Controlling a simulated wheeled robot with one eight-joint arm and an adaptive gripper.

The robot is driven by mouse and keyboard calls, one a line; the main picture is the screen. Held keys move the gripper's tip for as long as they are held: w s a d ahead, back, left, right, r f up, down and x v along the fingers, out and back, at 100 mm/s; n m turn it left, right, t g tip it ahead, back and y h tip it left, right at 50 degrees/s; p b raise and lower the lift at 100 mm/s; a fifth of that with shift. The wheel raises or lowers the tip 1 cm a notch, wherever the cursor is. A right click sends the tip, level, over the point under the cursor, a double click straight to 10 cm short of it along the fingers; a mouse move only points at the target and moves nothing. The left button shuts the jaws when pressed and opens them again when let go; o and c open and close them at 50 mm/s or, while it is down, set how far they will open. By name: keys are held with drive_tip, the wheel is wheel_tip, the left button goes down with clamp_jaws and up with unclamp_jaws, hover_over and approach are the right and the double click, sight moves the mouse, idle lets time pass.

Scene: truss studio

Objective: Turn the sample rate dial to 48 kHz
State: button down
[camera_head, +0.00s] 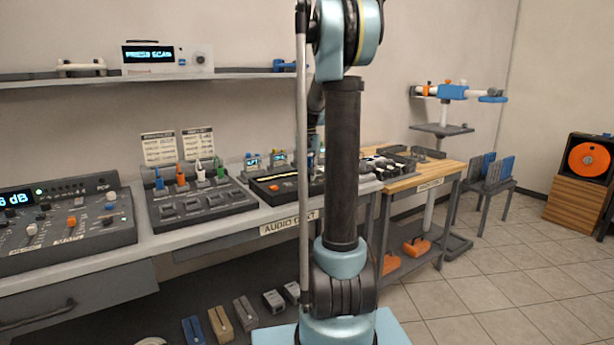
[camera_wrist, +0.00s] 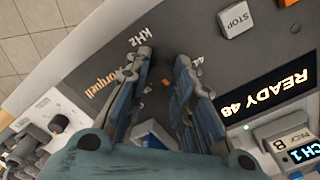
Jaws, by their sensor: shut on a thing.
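In the wrist view my gripper (camera_wrist: 163,58) reaches over a dark grey device panel (camera_wrist: 215,55), its two fingers on either side of the spot beside the printed "kHz" label (camera_wrist: 133,36). It is shut on the sample rate dial, which is mostly hidden by the fingers and hard to make out. A part of another printed mark shows at the right fingertip. The dial's pointer cannot be read. In the head view my arm hides the gripper.
A STOP button (camera_wrist: 237,19) lies on the panel near the right finger. A CH1 unit (camera_wrist: 300,155) stands close by at lower right. In the head view the audio bench (camera_head: 205,233) also carries a mixer (camera_head: 70,225) and a charger dock (camera_head: 200,205).

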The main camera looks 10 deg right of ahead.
drive_tip(key=shift+m, duration=0.9)
drive_tip(key=c, duration=1.4)
unclamp_jaws()
drive_tip(key=shift+o, duration=0.2)
wheel_tip(320, 180, up, 12)
